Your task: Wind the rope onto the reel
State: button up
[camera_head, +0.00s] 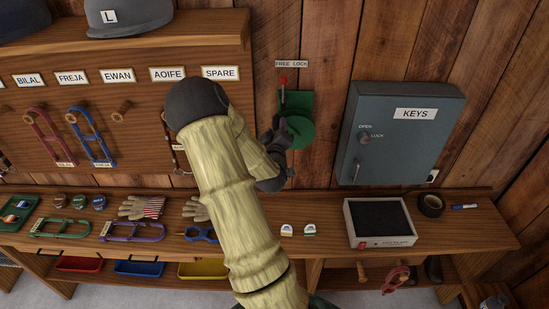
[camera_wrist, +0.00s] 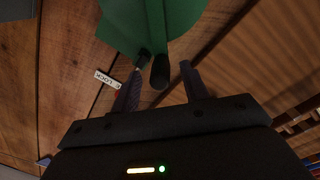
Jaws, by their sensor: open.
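The green reel (camera_head: 301,128) is mounted on the plank wall under a "FREE LOCK" label (camera_head: 291,64) and a red-knobbed lever (camera_head: 283,80). My gripper (camera_head: 279,138) is at the reel's left side, partly covering it. In the wrist view, the green reel (camera_wrist: 165,18) fills the top. A dark crank knob (camera_wrist: 160,73) stands out from it, between the two open fingers of my gripper (camera_wrist: 162,68), with gaps visible on both sides. I cannot make out any rope; my arm hides part of the area below the reel.
A grey key cabinet (camera_head: 402,135) hangs right of the reel. The bench below holds a black-topped tray (camera_head: 352,229), tape (camera_head: 431,205), gloves (camera_head: 142,207) and coloured halter-like pieces. A name-labelled board (camera_head: 70,130) is at left. Bare planks lie between reel and cabinet.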

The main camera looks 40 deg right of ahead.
jog(key=b+v, duration=1.2)
jog(key=b, duration=0.4)
jog(key=shift+s, duration=0.3)
jog(key=shift+a, duration=0.15)
